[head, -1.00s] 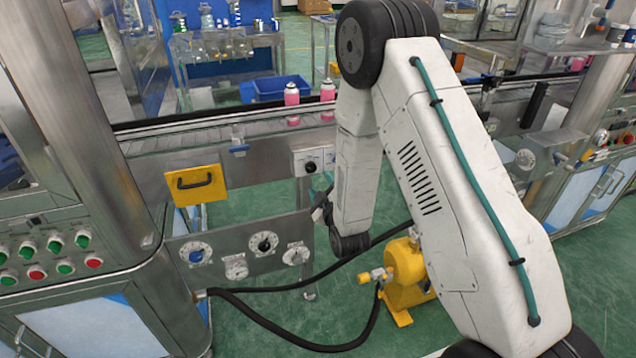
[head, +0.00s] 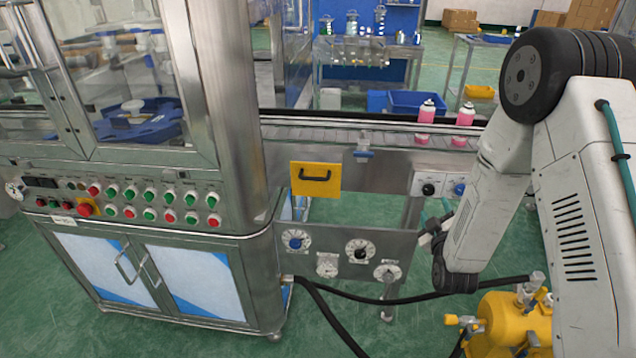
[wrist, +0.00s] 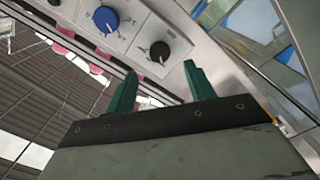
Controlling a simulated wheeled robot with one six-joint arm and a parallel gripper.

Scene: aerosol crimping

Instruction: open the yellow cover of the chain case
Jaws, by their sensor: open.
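The yellow cover (head: 316,179) of the chain case is a flat square plate with a black handle. It sits closed on the conveyor's side, near the middle of the head view. It does not show in the wrist view. My gripper (head: 432,240) is right of and lower than the cover in the head view, well apart from it. In the wrist view, the two green fingers of my gripper (wrist: 157,92) stand apart with nothing between them. Beyond them is a panel with a blue knob (wrist: 106,19) and a black knob (wrist: 160,51).
Two pink cans (head: 427,113) stand on the conveyor (head: 330,135). Below the cover is a gauge panel (head: 322,252) with dials. A steel cabinet with buttons (head: 150,200) stands at left. A yellow pump (head: 505,325) and black hoses lie low at right. Green floor is open in front.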

